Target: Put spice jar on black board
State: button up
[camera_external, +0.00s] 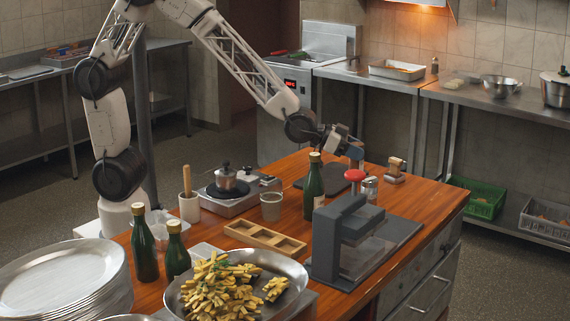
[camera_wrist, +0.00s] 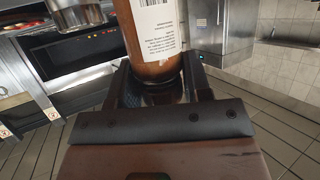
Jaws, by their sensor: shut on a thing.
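The spice jar (camera_wrist: 153,30) shows in the wrist view as a clear jar with brown-orange contents and a white printed label; its top is cut off by the frame. My gripper (camera_wrist: 157,88) is shut on it, with one dark finger on each side. In the external view my gripper (camera_external: 354,152) is over the far side of the wooden table, and the held jar cannot be made out clearly there. The black board (camera_external: 327,175) lies flat on the table below my gripper, partly hidden behind a green bottle.
A green bottle (camera_external: 313,188), a red-topped item (camera_external: 355,175), a small glass shaker (camera_external: 370,188) and a wooden-handled tool (camera_external: 395,170) stand close around the board. A grey slicer (camera_external: 345,240) is in front. The table's right strip is clear.

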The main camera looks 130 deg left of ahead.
jog(key=s+d, duration=0.2)
jog(key=s, duration=1)
jog(key=s+d+r, duration=0.1)
jog(key=s+d, duration=0.2)
jog(key=s, duration=0.9)
jog(key=shift+d+m+h, duration=0.3)
jog(key=shift+h, duration=0.1)
jog(key=shift+w+r, duration=0.1)
jog(key=shift+w, duration=0.05)
jog(key=w+a+f, duration=0.1)
jog(key=w+a, duration=0.7)
jog(key=w, duration=0.5)
jog(key=shift+a+f, duration=0.25)
jog(key=shift+a, duration=0.15)
jog(key=shift+w, duration=0.1)
jog(key=shift+f, duration=1.75)
jog(key=shift+f, duration=0.15)
